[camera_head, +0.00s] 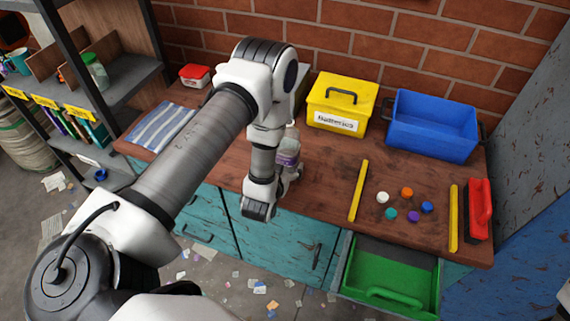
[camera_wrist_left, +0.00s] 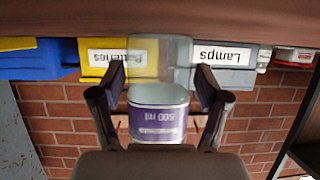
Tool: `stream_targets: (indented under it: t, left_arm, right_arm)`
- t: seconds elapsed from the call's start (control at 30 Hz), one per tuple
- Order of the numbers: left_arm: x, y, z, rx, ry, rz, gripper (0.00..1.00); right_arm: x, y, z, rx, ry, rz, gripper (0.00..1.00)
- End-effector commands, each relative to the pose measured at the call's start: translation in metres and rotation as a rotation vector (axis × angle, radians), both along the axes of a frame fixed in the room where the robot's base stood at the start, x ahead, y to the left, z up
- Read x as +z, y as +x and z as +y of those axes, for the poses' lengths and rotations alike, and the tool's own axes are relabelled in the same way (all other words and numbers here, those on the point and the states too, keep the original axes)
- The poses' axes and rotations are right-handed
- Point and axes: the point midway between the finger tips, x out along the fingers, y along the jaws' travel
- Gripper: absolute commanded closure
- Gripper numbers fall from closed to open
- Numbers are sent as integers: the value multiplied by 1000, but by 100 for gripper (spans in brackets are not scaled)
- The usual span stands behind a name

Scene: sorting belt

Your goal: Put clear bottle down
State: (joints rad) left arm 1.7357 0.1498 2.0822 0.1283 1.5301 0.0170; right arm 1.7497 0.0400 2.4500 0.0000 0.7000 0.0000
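The clear bottle (camera_head: 288,150) has a purple label and is partly hidden behind my left arm in the head view. In the left wrist view, which is upside down, the clear bottle (camera_wrist_left: 158,112) is between the two fingers, its label reading 500 ml. My left gripper (camera_head: 291,168) is mostly hidden by its own arm in the head view. In the wrist view the left gripper (camera_wrist_left: 160,82) has a finger close against each side of the bottle and appears shut on it. The bottle is upright; I cannot tell whether its base touches the wooden worktop (camera_head: 325,165). My right gripper is out of view.
A yellow box (camera_head: 342,103) and an open blue bin (camera_head: 431,125) stand at the back. A grey Lamps box (camera_wrist_left: 222,75) is beside the yellow one. A striped cloth (camera_head: 162,127) lies left. A green drawer (camera_head: 390,275) is open.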

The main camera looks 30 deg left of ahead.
Motion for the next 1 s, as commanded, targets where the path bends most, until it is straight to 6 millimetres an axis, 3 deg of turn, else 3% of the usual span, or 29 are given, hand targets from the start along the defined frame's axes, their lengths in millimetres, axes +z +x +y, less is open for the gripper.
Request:
stream_targets:
  t: [0.43,0.57,0.83,1.0]
  left_arm:
    - [5,-2,-1,0,0,1,6]
    - [10,-22,-6,0,0,4,6]
    - [35,-83,-24,-2,1,5,6]
    - [47,-105,-30,-1,-1,6,6]
  right_arm:
    - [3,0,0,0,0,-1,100]
    - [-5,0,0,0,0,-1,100]
    - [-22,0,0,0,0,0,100]
    - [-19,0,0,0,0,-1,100]
